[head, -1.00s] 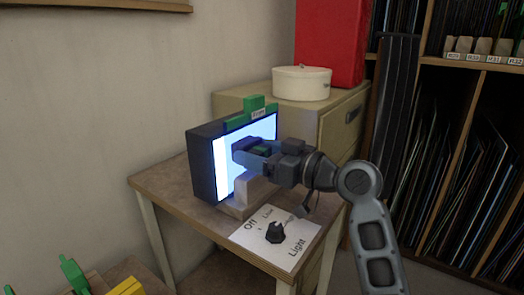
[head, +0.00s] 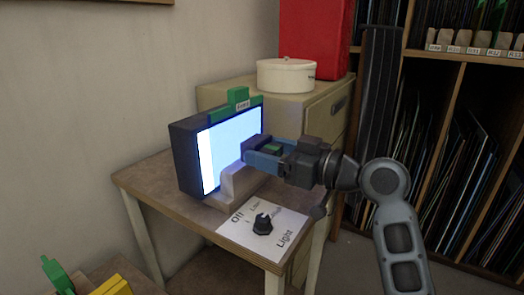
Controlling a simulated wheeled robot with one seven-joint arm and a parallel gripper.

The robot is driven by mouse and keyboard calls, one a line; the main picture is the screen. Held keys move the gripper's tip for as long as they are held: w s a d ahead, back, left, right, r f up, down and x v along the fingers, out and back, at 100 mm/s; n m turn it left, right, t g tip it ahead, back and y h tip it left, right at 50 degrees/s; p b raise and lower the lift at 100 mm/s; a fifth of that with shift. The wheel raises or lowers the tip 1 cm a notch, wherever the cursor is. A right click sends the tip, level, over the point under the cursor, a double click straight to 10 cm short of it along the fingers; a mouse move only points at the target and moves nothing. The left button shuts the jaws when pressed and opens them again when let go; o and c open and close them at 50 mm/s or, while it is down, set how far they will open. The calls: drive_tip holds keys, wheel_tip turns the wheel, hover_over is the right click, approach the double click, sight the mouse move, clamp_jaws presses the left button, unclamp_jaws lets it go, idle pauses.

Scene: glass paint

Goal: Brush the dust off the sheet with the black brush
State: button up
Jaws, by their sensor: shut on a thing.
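A pale blue sheet (head: 232,142) hangs upright against the lit face of a black light box (head: 188,160). A green clip (head: 238,104) with a small label sits at its top. My gripper (head: 262,153) is at the panel's right edge, shut on a small dark thing with a green part (head: 272,148), seemingly the black brush. The fingers hide most of it, and I cannot tell whether it touches the sheet. No dust can be made out at this size.
The light box stands on a small wooden table (head: 150,180), behind a black knob (head: 263,223) on a white Light card (head: 250,240). A cabinet (head: 320,105) with a white round box (head: 286,75) is behind. Shelves fill the right. A yellow thing (head: 112,286) is at lower left.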

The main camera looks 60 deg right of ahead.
sight(278, 154)
drive_tip(key=shift+s, duration=0.15)
drive_tip(key=shift+s+d, duration=0.1)
drive_tip(key=shift+s, duration=1.3)
